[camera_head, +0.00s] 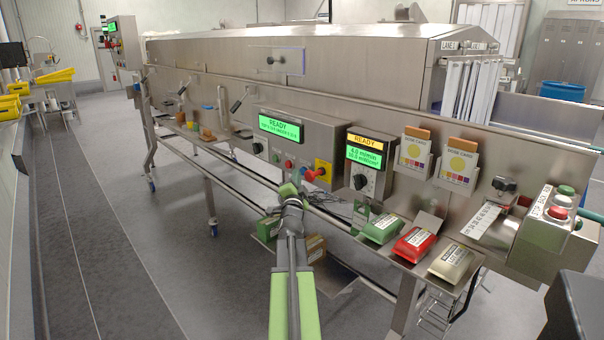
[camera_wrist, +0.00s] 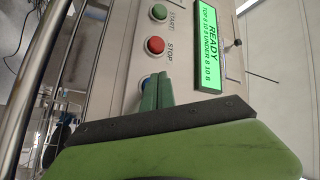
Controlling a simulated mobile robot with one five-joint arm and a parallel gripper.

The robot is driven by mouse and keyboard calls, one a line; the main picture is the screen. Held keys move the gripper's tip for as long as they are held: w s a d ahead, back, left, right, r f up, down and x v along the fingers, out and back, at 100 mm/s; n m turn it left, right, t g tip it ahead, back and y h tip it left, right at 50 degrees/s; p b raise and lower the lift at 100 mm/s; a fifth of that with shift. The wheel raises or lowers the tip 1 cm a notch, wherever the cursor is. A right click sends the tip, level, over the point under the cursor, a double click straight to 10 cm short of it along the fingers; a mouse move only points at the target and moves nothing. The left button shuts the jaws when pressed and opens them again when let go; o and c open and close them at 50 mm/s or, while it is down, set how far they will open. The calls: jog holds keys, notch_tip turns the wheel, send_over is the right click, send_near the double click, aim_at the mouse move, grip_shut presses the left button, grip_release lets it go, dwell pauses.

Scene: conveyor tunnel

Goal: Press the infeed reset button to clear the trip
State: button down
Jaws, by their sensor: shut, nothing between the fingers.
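A control panel (camera_head: 318,133) on the machine's side carries a green READY display (camera_head: 279,127) and a row of buttons. In the wrist view the READY display (camera_wrist: 208,45) is lit, with a green START button (camera_wrist: 159,12) and a red STOP button (camera_wrist: 156,45). A blue button (camera_wrist: 146,81) lies just past STOP, mostly hidden behind my fingers; its label cannot be seen. My gripper (camera_wrist: 157,77) is shut and empty, its fingertips over the blue button. I cannot tell whether they touch it. In the head view my gripper (camera_head: 297,180) is in front of the panel's lower edge.
A red rotary switch on a yellow plate (camera_head: 322,172) sits right of the buttons. A second panel with a READY display (camera_head: 364,152) and a dial stands further right. Green, red and beige packs (camera_head: 415,243) lie on a shelf. A rail runs below the panel.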

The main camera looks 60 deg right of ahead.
jog(key=shift+w+a, duration=0.1)
jog(key=shift+a, duration=0.2)
jog(key=a, duration=0.1)
jog(key=w+a, duration=0.1)
jog(key=a, duration=0.2)
jog(key=shift+w+a, duration=0.3)
jog(key=shift+a, duration=0.1)
dwell(0.6)
